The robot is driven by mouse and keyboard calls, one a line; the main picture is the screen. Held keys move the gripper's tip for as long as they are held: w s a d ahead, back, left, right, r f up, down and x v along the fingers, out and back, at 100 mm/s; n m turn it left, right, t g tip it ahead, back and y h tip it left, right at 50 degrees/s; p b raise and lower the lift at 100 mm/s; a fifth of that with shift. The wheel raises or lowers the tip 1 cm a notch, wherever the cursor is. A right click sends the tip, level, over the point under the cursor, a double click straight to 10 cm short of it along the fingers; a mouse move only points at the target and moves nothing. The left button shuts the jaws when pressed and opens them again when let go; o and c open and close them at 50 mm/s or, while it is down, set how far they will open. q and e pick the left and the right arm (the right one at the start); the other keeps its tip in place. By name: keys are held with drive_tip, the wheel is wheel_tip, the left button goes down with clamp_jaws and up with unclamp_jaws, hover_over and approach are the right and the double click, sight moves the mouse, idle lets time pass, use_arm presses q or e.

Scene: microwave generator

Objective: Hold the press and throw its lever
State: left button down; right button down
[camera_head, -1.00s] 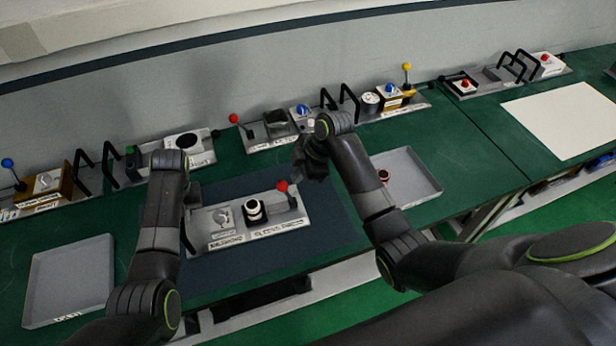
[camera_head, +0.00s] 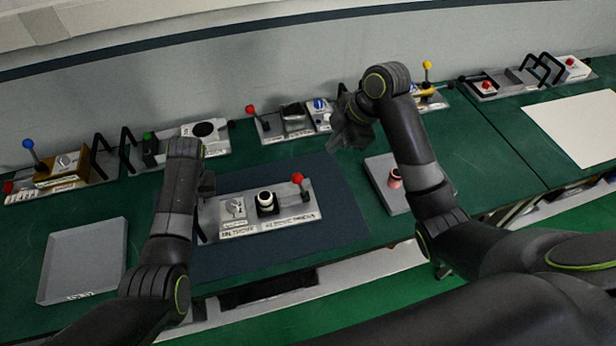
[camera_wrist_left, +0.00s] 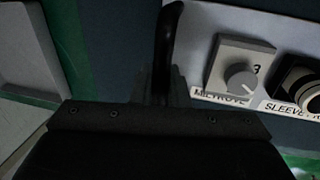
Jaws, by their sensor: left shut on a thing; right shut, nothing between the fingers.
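The press is a grey base plate (camera_head: 245,230) on the dark mat, with a dial block (camera_head: 235,208) and a black sleeve with a white top (camera_head: 266,200). Its lever with a red knob (camera_head: 297,178) stands up at the right end, tipped slightly left. My left gripper (camera_wrist_left: 160,88) is shut on the black handle (camera_wrist_left: 168,40) at the plate's left end; my arm mostly hides this in the head view. My right gripper (camera_head: 345,132) is shut and empty, above the table behind and right of the lever, apart from it.
A grey tray (camera_head: 85,262) lies at the left. Another tray at the right holds a small reddish part (camera_head: 395,178), partly behind my right arm. Several devices with knobs, levers and black handles line the wall. The dark mat (camera_head: 335,205) is clear right of the press.

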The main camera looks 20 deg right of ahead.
use_arm(q)
drive_tip(key=shift+s+f, duration=0.1)
idle(0.3)
drive_tip(key=c, duration=1.3)
unclamp_jaws()
drive_tip(key=shift+w, duration=0.2)
drive_tip(key=r, duration=0.2)
drive_tip(key=d+r, duration=0.1)
drive_tip(key=r, duration=0.4)
drive_tip(key=shift+d+r, duration=0.2)
drive_tip(key=shift+d, duration=0.05)
